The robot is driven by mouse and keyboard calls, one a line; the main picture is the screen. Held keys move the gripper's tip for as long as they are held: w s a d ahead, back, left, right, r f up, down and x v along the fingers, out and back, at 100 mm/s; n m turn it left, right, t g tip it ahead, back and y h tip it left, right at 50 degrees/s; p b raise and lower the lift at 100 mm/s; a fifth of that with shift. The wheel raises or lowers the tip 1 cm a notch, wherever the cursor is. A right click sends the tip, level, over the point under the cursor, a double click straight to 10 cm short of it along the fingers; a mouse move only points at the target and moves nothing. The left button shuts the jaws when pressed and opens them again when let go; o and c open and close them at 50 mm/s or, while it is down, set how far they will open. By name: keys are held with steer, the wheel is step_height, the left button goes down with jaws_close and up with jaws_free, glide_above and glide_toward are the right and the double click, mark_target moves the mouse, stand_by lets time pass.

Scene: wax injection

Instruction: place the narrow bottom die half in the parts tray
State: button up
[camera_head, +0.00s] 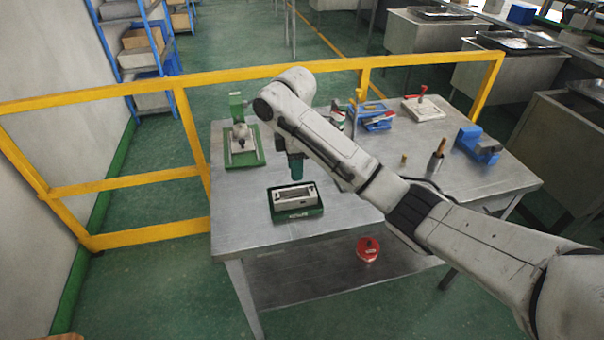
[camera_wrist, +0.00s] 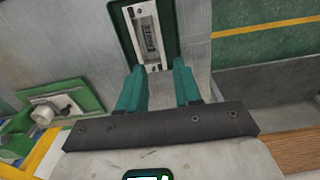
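A dark green parts tray (camera_head: 312,214) sits near the front left of the table. A grey metal block with a long recess (camera_head: 284,199), seemingly the narrow bottom die half, lies inside it. In the wrist view, the block (camera_wrist: 134,33) lies lengthwise in the green tray (camera_wrist: 174,30), just beyond my fingertips. My gripper (camera_head: 296,176) points down above the tray's back side. Its two green fingers (camera_wrist: 158,68) are apart, with nothing seen held between them. The exact height above the block cannot be told.
A green-based fixture (camera_head: 245,160) stands at the back left of the table. A blue item (camera_head: 374,117), a red-handled pale block (camera_head: 423,108), a blue vise-like tool (camera_head: 478,144) and a wooden-handled tool (camera_head: 437,160) stand to the right. A yellow rail (camera_head: 130,92) runs behind.

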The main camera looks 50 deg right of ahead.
steer(key=shift+a+r, duration=0.1)
steer(key=s+a+f+m+t+y, duration=0.1)
steer(key=s+a+f, duration=0.1)
steer(key=a+f, duration=0.35)
steer(key=s+a+f+m+y, duration=0.1)
steer(key=s+a+f+m, duration=0.15)
steer(key=a, duration=0.55)
steer(key=s+a+f+m+t+y, duration=0.1)
steer(key=s+a+f, duration=0.2)
steer(key=a, duration=0.4)
steer(key=s+a+f+m, duration=0.2)
steer(key=s+f+m, duration=0.15)
steer(key=s, duration=0.75)
steer(key=s+d+f+m+h, duration=0.1)
steer(key=s+d, duration=0.2)
steer(key=s, duration=0.4)
steer(key=s+d+m+g+h, duration=0.1)
steer(key=s+d+m+h, duration=0.1)
steer(key=s, duration=0.5)
steer(key=shift+s+d+f, duration=0.25)
steer(key=shift+d+f, duration=0.15)
steer(key=shift+d, duration=0.4)
steer(key=shift+d+m, duration=0.1)
steer(key=shift+m, duration=0.2)
